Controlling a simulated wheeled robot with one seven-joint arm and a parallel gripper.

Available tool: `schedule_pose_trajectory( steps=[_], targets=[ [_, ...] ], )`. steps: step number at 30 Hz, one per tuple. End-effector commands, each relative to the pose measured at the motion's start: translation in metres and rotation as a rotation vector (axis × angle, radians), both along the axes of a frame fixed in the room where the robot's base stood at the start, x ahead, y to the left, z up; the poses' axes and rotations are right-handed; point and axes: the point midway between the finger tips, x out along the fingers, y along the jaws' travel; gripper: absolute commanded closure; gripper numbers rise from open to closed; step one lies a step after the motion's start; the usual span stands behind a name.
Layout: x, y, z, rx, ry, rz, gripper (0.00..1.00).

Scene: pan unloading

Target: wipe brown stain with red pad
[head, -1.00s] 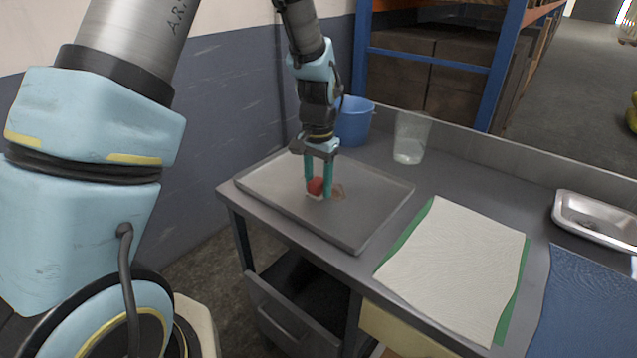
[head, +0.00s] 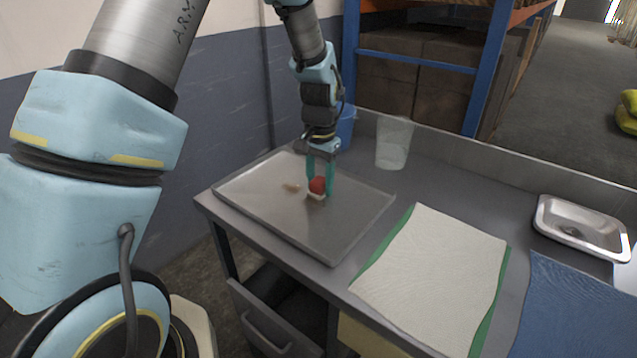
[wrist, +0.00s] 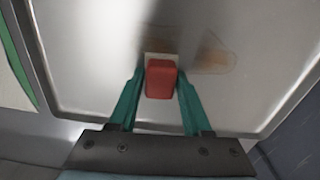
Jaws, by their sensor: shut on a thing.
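My gripper (head: 319,187) is shut on the red pad (head: 317,184), a red block with a pale underside. The pad is low over the grey metal tray (head: 352,217), at or very near its surface. In the wrist view the red pad (wrist: 161,80) sits between the teal fingertips. The brown stain (head: 291,187) shows as a faint tan patch on the tray, just left of the pad in the head view. Any part under the pad is hidden.
A clear cup (head: 394,143) and a blue bucket (head: 346,128) stand behind the tray. A white cloth on a green one (head: 432,278) lies to its right. A blue mat (head: 575,305) and a metal dish (head: 583,226) are further right. A wall borders the left.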

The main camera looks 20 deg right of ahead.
Motion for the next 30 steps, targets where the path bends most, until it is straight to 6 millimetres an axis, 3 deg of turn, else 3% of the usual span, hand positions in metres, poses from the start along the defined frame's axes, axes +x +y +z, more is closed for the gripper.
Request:
schedule_pose_trajectory(
  steps=[5, 7, 24, 30],
  targets=[
    [0.002, -0.002, 0.007, 0.001, 0.002, 0.002, 1.0],
    [0.003, -0.003, 0.029, -0.004, -0.004, 0.002, 1.0],
    [0.006, -0.005, 0.078, -0.001, -0.001, 0.004, 1.0],
    [0.007, -0.006, 0.084, -0.001, -0.001, 0.004, 1.0]
  ],
)
